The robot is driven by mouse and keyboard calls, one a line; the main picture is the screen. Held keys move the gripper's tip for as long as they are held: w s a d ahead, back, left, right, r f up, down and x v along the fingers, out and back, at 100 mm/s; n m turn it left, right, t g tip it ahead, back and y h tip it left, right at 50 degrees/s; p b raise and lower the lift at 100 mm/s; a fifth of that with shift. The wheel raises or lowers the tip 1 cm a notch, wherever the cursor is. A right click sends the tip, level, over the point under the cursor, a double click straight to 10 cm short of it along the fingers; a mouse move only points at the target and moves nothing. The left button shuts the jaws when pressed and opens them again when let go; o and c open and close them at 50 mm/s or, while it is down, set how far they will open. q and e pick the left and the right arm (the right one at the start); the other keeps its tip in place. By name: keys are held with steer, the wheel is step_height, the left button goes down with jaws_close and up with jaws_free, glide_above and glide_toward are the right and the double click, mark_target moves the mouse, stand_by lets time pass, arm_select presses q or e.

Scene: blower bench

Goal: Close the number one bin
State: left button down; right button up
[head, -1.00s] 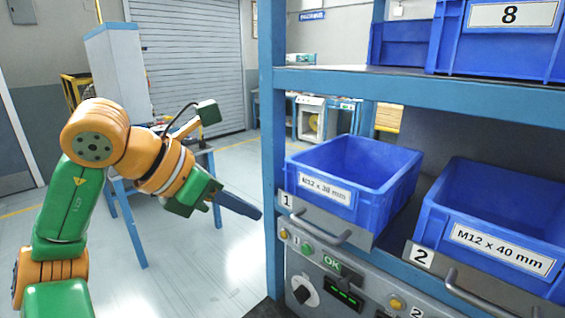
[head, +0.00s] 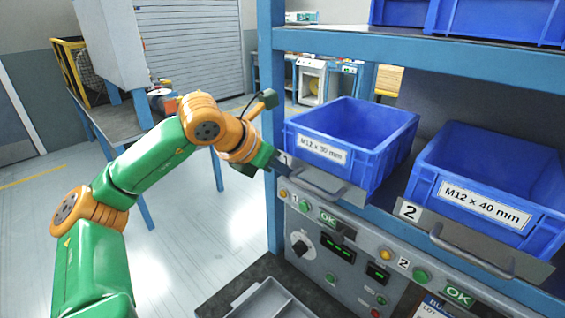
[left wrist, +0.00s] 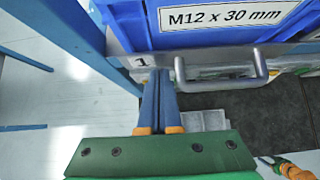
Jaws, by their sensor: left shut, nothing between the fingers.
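The number one bin (head: 375,152) is blue, labelled "M12 x 30 mm", and juts out over the shelf front, looking empty. Its grey front plate with the "1" (head: 286,158) carries a bar handle (head: 318,190). In the left wrist view the bin (left wrist: 205,38) is at the top, with the handle (left wrist: 222,82) below it. My left gripper (head: 282,166) is shut and empty at the plate's left end; in the left wrist view its fingertips (left wrist: 159,72) are just left of the handle. I cannot tell whether they touch. An orange and green part, perhaps my right arm, shows small at lower right there.
The blue number two bin (head: 480,190), labelled "M12 x 40 mm", stands to the right with its own handle (head: 470,255). A blue post (head: 270,110) stands left of the bins. A control panel (head: 340,250) and a grey tray (head: 268,300) are below.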

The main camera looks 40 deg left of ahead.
mark_target(293, 162)
arm_select(q)
steer(key=shift+w+a+f, duration=0.1)
steer(key=shift+a, duration=0.05)
steer(key=shift+w+r+p, duration=0.2)
steer(key=shift+w+p, duration=0.4)
steer(key=shift+w, duration=0.6)
steer(key=shift+w+d, duration=0.2)
steer(key=shift+w, duration=0.05)
steer(key=shift+s, duration=0.1)
steer(key=shift+a+f, duration=0.1)
steer(key=shift+f, duration=0.05)
